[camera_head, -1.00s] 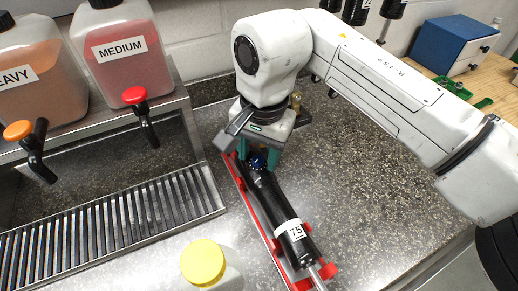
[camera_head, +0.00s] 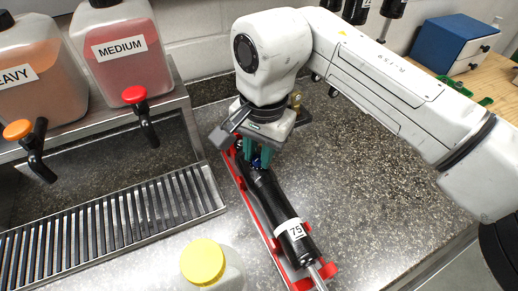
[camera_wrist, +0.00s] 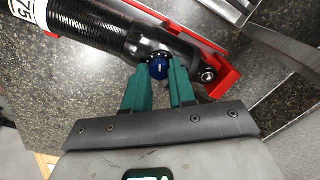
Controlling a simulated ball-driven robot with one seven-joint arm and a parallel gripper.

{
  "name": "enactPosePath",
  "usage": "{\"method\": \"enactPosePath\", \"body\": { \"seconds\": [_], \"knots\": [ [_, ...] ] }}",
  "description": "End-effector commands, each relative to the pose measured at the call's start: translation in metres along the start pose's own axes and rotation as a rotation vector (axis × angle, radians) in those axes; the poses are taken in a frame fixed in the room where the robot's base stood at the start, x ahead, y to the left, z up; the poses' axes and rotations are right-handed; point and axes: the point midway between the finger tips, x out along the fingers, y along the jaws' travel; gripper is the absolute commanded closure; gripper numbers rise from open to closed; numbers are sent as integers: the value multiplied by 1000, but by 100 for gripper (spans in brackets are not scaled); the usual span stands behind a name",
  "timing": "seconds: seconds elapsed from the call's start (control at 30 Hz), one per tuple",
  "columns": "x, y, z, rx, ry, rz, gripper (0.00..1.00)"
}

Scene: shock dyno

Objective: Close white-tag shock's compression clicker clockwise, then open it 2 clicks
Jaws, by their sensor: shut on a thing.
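The shock (camera_head: 276,207) is a black cylinder with a white tag marked 75. It lies in a red cradle (camera_head: 265,228) on the speckled counter. Its blue clicker knob (camera_wrist: 159,68) sits on the side of the shock's end, with a pale mark on its face. My gripper (camera_wrist: 163,72) has teal fingers, one on each side of the knob, and is shut on it. In the head view my gripper (camera_head: 258,155) hides most of the knob.
A steel drip tray (camera_head: 110,225) is to the left, under jugs labelled HEAVY and MEDIUM (camera_head: 124,50). A yellow-capped bottle (camera_head: 205,265) stands close to the cradle. A blue drawer box (camera_head: 455,45) is at the back right. The counter right of the cradle is clear.

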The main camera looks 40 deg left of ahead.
Motion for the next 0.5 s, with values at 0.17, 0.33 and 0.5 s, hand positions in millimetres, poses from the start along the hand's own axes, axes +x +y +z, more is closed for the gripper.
{"method": "enactPosePath", "body": {
  "seconds": [0.17,0.33,0.5],
  "knots": [
    [-1,0,-1,117,3,7,100],
    [-1,0,-1,270,2,17,100],
    [-1,-1,0,432,2,27,100]
  ]
}}
